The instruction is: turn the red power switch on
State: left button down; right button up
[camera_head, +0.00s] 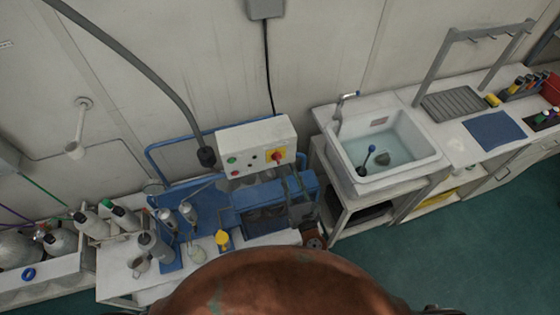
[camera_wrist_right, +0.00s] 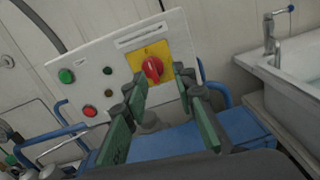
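The red power switch (camera_head: 276,156) is a red rotary knob on a yellow square plate, on the right of the white control box's (camera_head: 232,137) front. In the right wrist view the red knob (camera_wrist_right: 152,68) shows whole, its grip bar roughly upright in the picture. My right gripper (camera_wrist_right: 160,80) is open and empty, its two green-padded fingers pointing at the box. The knob appears just beyond the gap between the fingertips; contact cannot be told. In the head view the right gripper (camera_head: 289,172) is dark and small at the box's lower right. My left gripper is not in view.
A green button (camera_wrist_right: 66,76) and a red button (camera_wrist_right: 90,111) sit left of the switch. A thick grey hose (camera_head: 150,72) reaches the box's left side. A blue machine (camera_head: 275,198) lies below. A white sink (camera_head: 385,145) stands to the right.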

aim_at(279, 160)
jog(key=shift+n+y, duration=0.5)
jog(key=shift+n, duration=0.2)
jog(key=x, duration=0.2)
jog(key=a+x, duration=0.1)
jog(key=x, duration=0.2)
jog(key=p+x, duration=0.1)
jog(key=x, duration=0.2)
jog(key=shift+s+a+f, duration=0.2)
jog(key=shift+s+f, duration=0.05)
jog(key=shift+f, duration=0.15)
grip_shut()
